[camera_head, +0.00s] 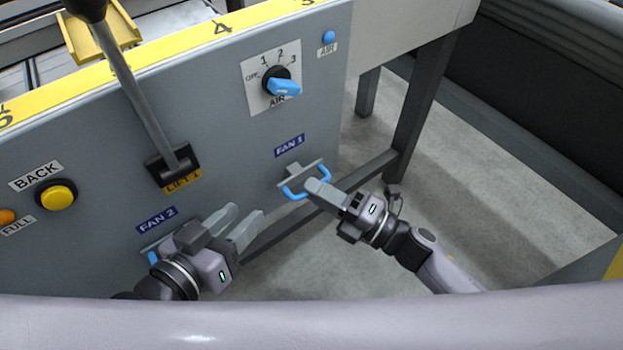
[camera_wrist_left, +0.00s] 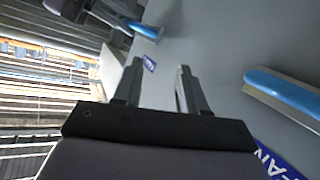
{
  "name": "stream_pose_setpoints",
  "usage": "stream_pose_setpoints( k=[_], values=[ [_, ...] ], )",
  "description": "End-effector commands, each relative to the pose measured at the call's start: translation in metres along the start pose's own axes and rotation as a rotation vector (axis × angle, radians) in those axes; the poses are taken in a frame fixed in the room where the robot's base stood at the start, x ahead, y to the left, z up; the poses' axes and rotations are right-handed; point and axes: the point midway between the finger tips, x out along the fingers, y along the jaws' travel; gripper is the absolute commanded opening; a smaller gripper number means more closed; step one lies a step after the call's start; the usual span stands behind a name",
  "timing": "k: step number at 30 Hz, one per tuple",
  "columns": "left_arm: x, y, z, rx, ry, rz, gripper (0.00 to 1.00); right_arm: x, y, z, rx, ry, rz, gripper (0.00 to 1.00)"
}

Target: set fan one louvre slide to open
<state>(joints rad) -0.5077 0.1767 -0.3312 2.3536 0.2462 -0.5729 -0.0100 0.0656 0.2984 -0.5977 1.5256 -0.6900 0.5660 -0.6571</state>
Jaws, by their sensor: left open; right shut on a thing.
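In the left wrist view a blue handle (camera_wrist_left: 146,31) shows at the top, by a small blue label (camera_wrist_left: 149,63). My left gripper (camera_head: 247,222) is open and empty in front of the panel, beside the FAN 2 label (camera_head: 157,220). Its two fingers (camera_wrist_left: 159,72) stand apart in the left wrist view.
The fan two blue handle (camera_head: 152,256) is mostly hidden behind my left gripper; a blue handle (camera_wrist_left: 285,92) lies right of its fingers in the wrist view. An AIR knob (camera_head: 283,87), a LIFT 1 lever (camera_head: 140,100) and a yellow BACK button (camera_head: 58,195) sit on the panel.

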Motion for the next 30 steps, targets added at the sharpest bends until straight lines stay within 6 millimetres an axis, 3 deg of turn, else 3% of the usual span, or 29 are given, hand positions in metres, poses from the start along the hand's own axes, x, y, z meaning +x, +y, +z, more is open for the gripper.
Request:
stream_pose_setpoints(
  k=[3, 9, 20, 21, 23, 30],
  values=[
    [0.003, 0.004, -0.003, -0.034, -0.022, 0.015, 0.41, -0.022, 0.005, -0.009, 0.004, -0.002, -0.006, 0.0],
    [0.009, 0.007, 0.0, -0.074, -0.048, 0.03, 0.41, -0.045, 0.009, -0.018, 0.002, -0.001, -0.005, 0.0],
    [0.012, 0.009, -0.002, -0.086, -0.041, 0.035, 0.41, -0.049, 0.009, -0.019, -0.001, -0.001, -0.003, 0.0],
    [0.012, 0.009, -0.002, -0.086, -0.041, 0.035, 0.41, -0.049, 0.009, -0.019, -0.001, -0.001, -0.003, 0.15],
    [0.012, 0.009, -0.002, -0.085, -0.041, 0.035, 0.41, -0.049, 0.009, -0.019, -0.001, -0.001, -0.003, 0.35],
    [0.011, 0.008, -0.002, -0.081, -0.042, 0.034, 0.41, -0.049, 0.009, -0.02, 0.0, -0.001, -0.002, 0.38]
  ],
)
